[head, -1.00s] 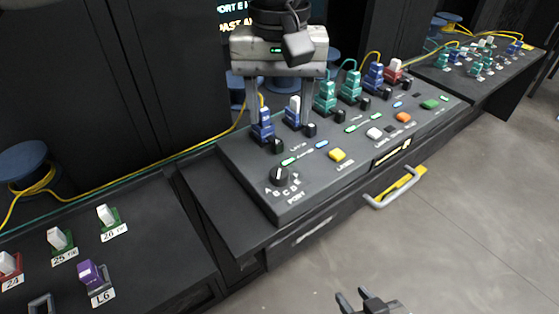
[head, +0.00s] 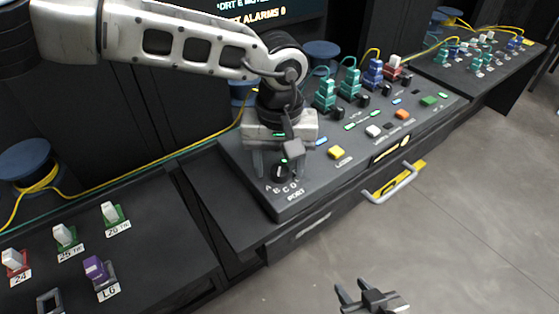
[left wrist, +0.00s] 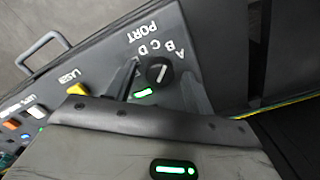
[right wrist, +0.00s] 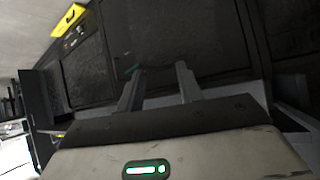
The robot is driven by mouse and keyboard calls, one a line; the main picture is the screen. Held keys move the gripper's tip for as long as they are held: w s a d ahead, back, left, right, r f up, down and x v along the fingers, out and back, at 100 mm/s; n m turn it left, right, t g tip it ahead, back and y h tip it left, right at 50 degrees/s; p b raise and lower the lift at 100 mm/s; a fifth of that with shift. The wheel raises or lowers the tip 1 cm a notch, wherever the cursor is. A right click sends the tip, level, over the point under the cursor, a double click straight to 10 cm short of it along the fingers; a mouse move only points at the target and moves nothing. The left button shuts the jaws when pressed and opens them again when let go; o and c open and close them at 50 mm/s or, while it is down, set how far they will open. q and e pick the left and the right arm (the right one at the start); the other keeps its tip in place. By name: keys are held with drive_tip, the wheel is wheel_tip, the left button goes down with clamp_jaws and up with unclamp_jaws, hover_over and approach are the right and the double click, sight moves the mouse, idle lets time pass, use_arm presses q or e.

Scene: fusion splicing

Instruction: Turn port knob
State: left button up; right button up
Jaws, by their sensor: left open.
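The port knob (head: 279,173) is a round black dial with a white pointer line, at the near left corner of the grey console panel, with letters A to D and the word PORT beside it. It also shows in the left wrist view (left wrist: 158,73), its line tilted; I cannot tell exactly which letter it points at. My left gripper (head: 277,170) is open above the knob, one finger on each side. Contact with the knob cannot be made out. My right gripper (head: 354,293) is open and empty over the floor in front of the console.
A yellow button (head: 336,152) and several plug modules stand on the console (head: 312,196). A drawer handle (head: 392,189) juts from its front. The left bench (head: 165,225) carries labelled modules, including a purple one (head: 95,268). A yellow cable runs along the back.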

use_arm(q)
drive_tip(key=c, duration=1)
